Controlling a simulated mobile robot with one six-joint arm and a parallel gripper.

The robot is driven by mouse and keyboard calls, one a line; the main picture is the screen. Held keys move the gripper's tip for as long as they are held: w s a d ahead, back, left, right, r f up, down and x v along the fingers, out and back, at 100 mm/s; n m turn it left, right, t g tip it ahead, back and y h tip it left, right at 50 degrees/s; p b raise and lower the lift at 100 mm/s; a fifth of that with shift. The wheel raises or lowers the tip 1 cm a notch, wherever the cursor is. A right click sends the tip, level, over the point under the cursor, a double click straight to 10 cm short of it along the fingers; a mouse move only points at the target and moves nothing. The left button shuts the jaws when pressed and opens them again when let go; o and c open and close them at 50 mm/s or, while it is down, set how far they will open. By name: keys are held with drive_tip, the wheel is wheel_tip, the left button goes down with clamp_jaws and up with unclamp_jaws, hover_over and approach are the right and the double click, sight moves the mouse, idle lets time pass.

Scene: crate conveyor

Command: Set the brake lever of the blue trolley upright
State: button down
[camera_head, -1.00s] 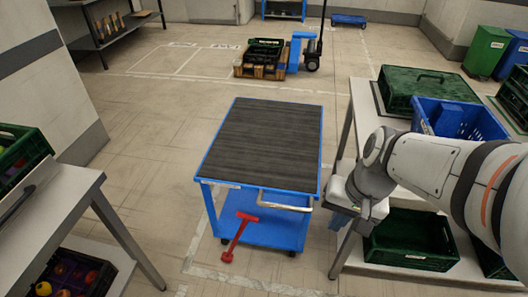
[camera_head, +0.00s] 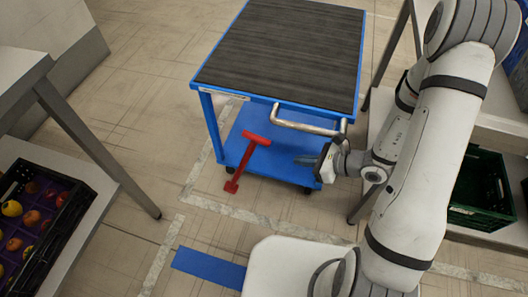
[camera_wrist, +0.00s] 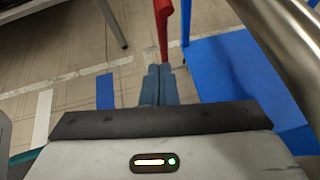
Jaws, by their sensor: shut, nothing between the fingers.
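The blue trolley (camera_head: 212,127) stands in front of me, with a dark ribbed top and a blue lower shelf (camera_head: 283,165). Its red brake lever (camera_head: 245,162) is at the front edge of the lower shelf and leans, with a crossbar at its upper right end and a small foot at its lower left. My gripper (camera_head: 300,160) is shut and empty, low at the trolley's front right, pointing left towards the lever and apart from it. In the wrist view the shut fingers (camera_wrist: 160,72) point up the picture, and part of the red lever (camera_wrist: 163,28) shows just beyond them.
A metal push handle (camera_head: 305,128) runs along the trolley's front, above my gripper; it looms close at the wrist view's upper right (camera_wrist: 285,35). A table (camera_head: 22,68) with a fruit crate (camera_head: 45,235) stands left. A green crate (camera_head: 480,190) sits on the right rack. Floor left of the lever is clear.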

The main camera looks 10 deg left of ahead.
drive_tip(key=a+r+b+x, duration=0.1)
drive_tip(key=r+b+x, duration=0.1)
drive_tip(key=x, duration=1.1)
drive_tip(key=shift+w+b, duration=0.35)
drive_tip(key=shift+b, duration=0.55)
drive_tip(key=shift+r, duration=0.1)
